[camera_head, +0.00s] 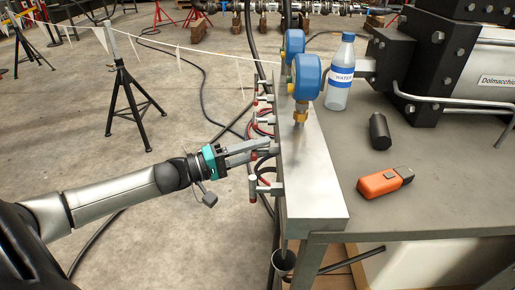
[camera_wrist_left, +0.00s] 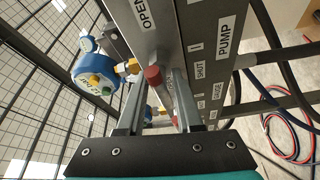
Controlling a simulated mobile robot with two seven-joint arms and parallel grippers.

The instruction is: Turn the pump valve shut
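In the left wrist view, a valve handle with a red end (camera_wrist_left: 153,76) stands out from the metal panel (camera_wrist_left: 170,30). Labels reading OPEN (camera_wrist_left: 145,12), SHUT (camera_wrist_left: 200,69) and PUMP (camera_wrist_left: 228,36) are on the panel beside it. My left gripper (camera_wrist_left: 160,85) is open, with one finger on each side of the handle; whether either finger touches it I cannot tell. In the head view my left gripper (camera_head: 274,148) is at the side face of the metal block (camera_head: 312,185), hiding the handle there. My right gripper is not in view.
Another red-tipped handle (camera_head: 253,188) sits nearer along the block, and more lie farther back. Blue gauges (camera_head: 306,76) stand on top. The bench (camera_head: 440,170) holds a water bottle (camera_head: 340,75), a black cylinder (camera_head: 380,131) and an orange device (camera_head: 382,182). Hoses hang below.

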